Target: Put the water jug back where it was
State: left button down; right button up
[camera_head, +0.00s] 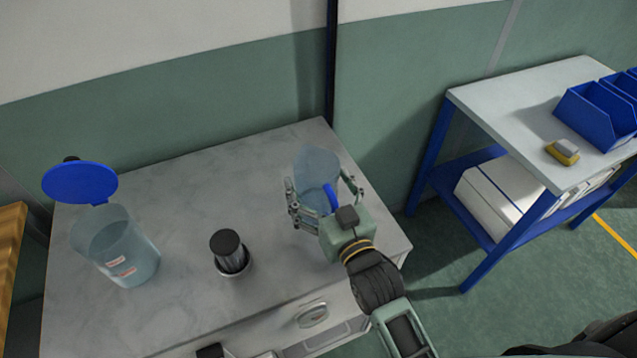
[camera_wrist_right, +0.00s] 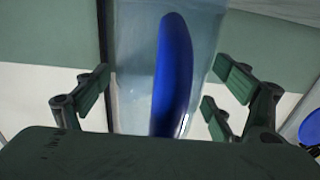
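The water jug (camera_head: 316,167) is clear pale blue with a solid blue handle (camera_head: 331,198). It appears upright at the right end of the grey worktop (camera_head: 180,220); its base is partly hidden by my gripper. My right gripper (camera_head: 325,190) is at the handle side, with its fingers spread to either side. In the right wrist view the handle (camera_wrist_right: 172,75) stands between the open fingers, with gaps on both sides, and the jug body (camera_wrist_right: 132,80) is behind it. My left gripper is out of view.
A clear container (camera_head: 118,250) with a raised blue lid (camera_head: 80,183) stands at the left. A dark cylinder (camera_head: 228,250) stands mid-worktop. A blue-framed table (camera_head: 515,98) at the right holds blue bins (camera_head: 592,115) and a yellow-grey block (camera_head: 563,152). The worktop's back middle is clear.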

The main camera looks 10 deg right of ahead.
jog(key=shift+r, duration=0.15)
jog(key=s+d+b, duration=0.1)
jog(key=s+d, duration=0.1)
jog(key=s, duration=0.9)
jog(key=shift+s+d+b, duration=0.15)
jog(key=shift+s+b, duration=0.25)
